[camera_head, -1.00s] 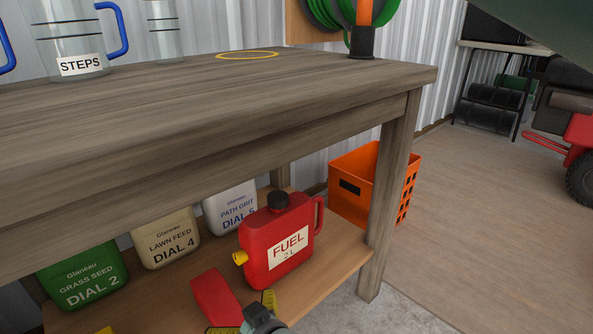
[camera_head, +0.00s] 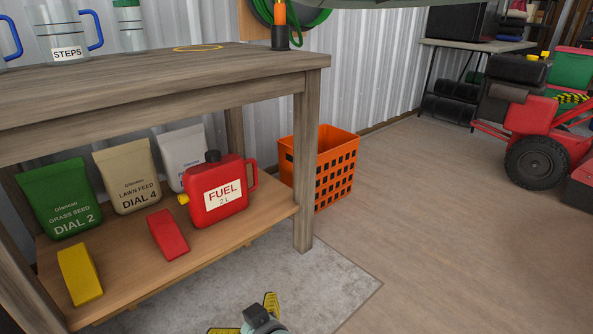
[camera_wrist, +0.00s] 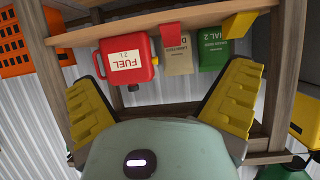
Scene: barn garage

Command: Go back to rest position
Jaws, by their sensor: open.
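My gripper (camera_head: 243,314) shows at the bottom of the head view, low in front of the workbench, with its yellow fingers spread. In the wrist view my gripper (camera_wrist: 165,98) is open, with nothing between the fingers. That view is upside down and faces the bench's lower shelf. A red fuel can (camera_head: 218,192) stands upright on that shelf, apart from my gripper; it also shows in the wrist view (camera_wrist: 127,62). A red block (camera_head: 168,235) and a yellow block (camera_head: 80,274) lie near the shelf's front.
The wooden workbench (camera_head: 150,88) fills the left. Grass seed (camera_head: 60,198), lawn feed (camera_head: 127,175) and a white bag (camera_head: 183,155) stand on its shelf. An orange crate (camera_head: 322,170) stands beside the bench. A red wheeled machine (camera_head: 540,130) is at right. The middle floor is clear.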

